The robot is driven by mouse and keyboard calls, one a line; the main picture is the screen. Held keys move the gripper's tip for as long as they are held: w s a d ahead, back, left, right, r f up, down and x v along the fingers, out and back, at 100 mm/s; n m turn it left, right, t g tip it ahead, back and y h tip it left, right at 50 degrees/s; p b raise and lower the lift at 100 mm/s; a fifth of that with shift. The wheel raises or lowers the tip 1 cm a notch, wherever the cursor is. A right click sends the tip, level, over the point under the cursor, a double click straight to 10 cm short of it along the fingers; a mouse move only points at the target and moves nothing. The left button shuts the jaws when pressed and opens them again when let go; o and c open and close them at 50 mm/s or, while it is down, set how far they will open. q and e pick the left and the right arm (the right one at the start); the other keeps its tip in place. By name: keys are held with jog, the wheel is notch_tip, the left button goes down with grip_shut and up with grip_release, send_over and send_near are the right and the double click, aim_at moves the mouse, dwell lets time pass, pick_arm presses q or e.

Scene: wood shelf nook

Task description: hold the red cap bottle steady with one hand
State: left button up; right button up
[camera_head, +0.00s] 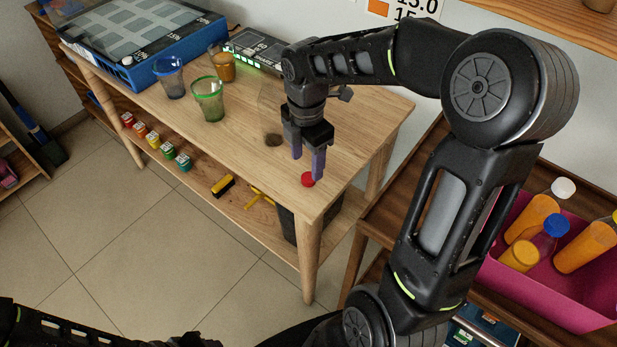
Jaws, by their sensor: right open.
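A small red cap (308,180) shows at the table's near right corner, just below the fingertips of my right gripper (307,167). I cannot make out a bottle body under it. My right gripper points down, with its two purple fingers apart and nothing visible between them. Whether a fingertip touches the red cap is hard to tell. A faint see-through shape (268,108) with a dark round spot (273,140) at its base stands left of the gripper, partly hidden by my arm. My left arm shows at the bottom left; its gripper is not in view.
On the wooden table (370,120) stand a blue-rimmed cup (170,80), a green-rimmed cup (208,101) and an orange-filled cup (222,66). A blue box (170,75) lies at the back left. A pink crate (560,305) at right holds several orange bottles.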

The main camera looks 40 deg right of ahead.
aim_at(307, 178)
notch_tip(307, 178, down, 5)
jog(key=shift+f, duration=0.1)
dwell(0.5)
jog(key=shift+c, duration=0.3)
grip_shut()
dwell(0.6)
